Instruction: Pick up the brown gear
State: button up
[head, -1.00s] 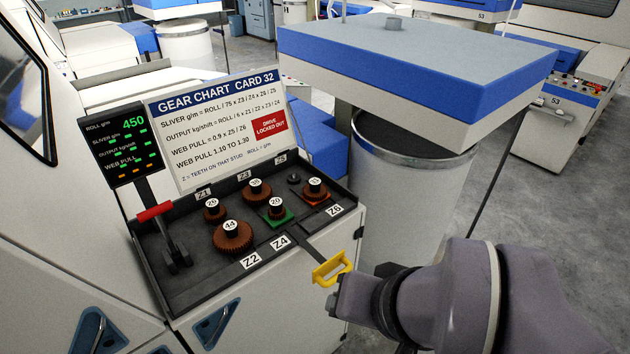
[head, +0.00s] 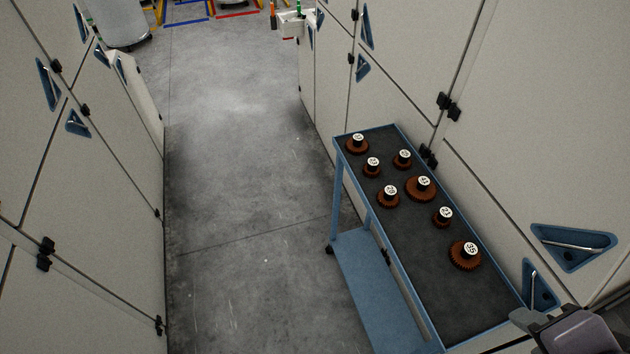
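Several brown gears with black hubs and white number labels stand on a dark-topped blue cart. The nearest and largest-looking brown gear (head: 462,260) seems labelled 35. Behind it are a small brown gear (head: 441,219), a wide brown gear (head: 413,190) and a brown gear (head: 384,201). Farther back are brown gears (head: 370,172), (head: 398,163) and (head: 355,150). They stand apart, and some labels are too small to read surely. The end of my arm with my gripper (head: 535,322) shows at the bottom right, beside the cart's near end, away from the gears. Its fingers are not clear.
The blue cart (head: 383,290) has a lower shelf and stands along pale cabinet panels (head: 510,130) with blue recessed handles. A concrete aisle (head: 250,200) on the left is clear. More panels (head: 80,230) line its left side. A white bin (head: 118,25) stands far back.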

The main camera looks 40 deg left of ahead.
aim_at(420, 189)
jog(key=u, duration=0.85)
jog(key=i+j+z, duration=0.15)
jog(key=i+j, duration=1.25)
jog(key=j, duration=0.1)
